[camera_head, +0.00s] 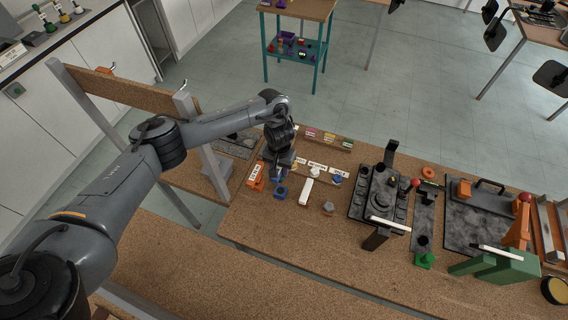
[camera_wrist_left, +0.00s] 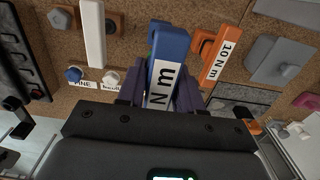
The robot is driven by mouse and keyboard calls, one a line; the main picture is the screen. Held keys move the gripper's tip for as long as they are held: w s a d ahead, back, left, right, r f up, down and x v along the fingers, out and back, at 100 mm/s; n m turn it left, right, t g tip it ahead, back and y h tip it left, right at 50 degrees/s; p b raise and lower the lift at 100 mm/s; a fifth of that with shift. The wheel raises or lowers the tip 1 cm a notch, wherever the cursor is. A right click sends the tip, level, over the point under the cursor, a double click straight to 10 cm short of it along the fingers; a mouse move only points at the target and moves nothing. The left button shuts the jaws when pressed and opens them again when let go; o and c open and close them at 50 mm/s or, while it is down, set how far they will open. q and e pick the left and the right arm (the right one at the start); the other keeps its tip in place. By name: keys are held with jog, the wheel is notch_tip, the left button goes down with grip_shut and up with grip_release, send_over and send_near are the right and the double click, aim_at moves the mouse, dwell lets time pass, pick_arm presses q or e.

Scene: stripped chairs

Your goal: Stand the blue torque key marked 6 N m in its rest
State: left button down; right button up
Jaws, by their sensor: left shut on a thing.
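My left gripper (camera_head: 279,172) points down over the bench. It is shut on the blue torque key (camera_wrist_left: 167,65), which fills the middle of the left wrist view between the dark fingers. Its white label shows "N m"; the number is hidden. In the head view, a blue block (camera_head: 280,192) shows just below the gripper; I cannot tell whether it is the rest or part of the key. What lies beneath the key is hidden in the wrist view. My right gripper is not in view.
An orange key marked 10 N m (camera_wrist_left: 221,61) is close beside the blue one; it also shows in the head view (camera_head: 256,177). A white bar (camera_head: 306,191) and a hex-topped piece (camera_head: 328,208) stand nearby. A black fixture (camera_head: 380,200) is farther right. The front bench is clear.

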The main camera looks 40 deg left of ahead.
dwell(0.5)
pick_arm(q)
jog(key=shift+p, duration=0.6)
jog(key=shift+s+f, duration=0.1)
jog(key=shift+f, duration=0.15)
jog(key=shift+f+b, duration=1.05)
jog(key=shift+f, duration=1.65)
jog(key=shift+p, duration=0.3)
